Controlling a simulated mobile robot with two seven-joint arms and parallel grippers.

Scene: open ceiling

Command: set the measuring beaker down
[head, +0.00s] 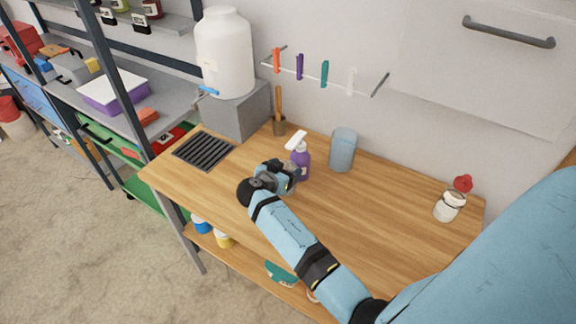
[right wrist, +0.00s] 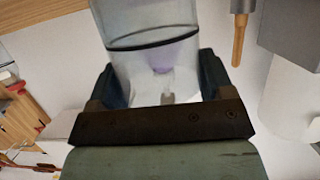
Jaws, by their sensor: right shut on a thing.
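My right gripper (head: 285,175) is over the left part of the wooden workbench (head: 345,215), next to the purple spray bottle. In the right wrist view its two dark fingers (right wrist: 155,85) are shut around the sides of a clear measuring beaker (right wrist: 150,55), which has a dark ring round it. In the head view the beaker is mostly hidden by the gripper, and I cannot tell whether its base touches the bench. My left gripper is not in view.
The purple spray bottle (head: 302,163) stands close behind my gripper. A blue-grey cylinder (head: 342,150) stands to its right, and a jar (head: 449,207) farther right. A drain grate (head: 203,151) lies to the left. The bench's middle front is clear.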

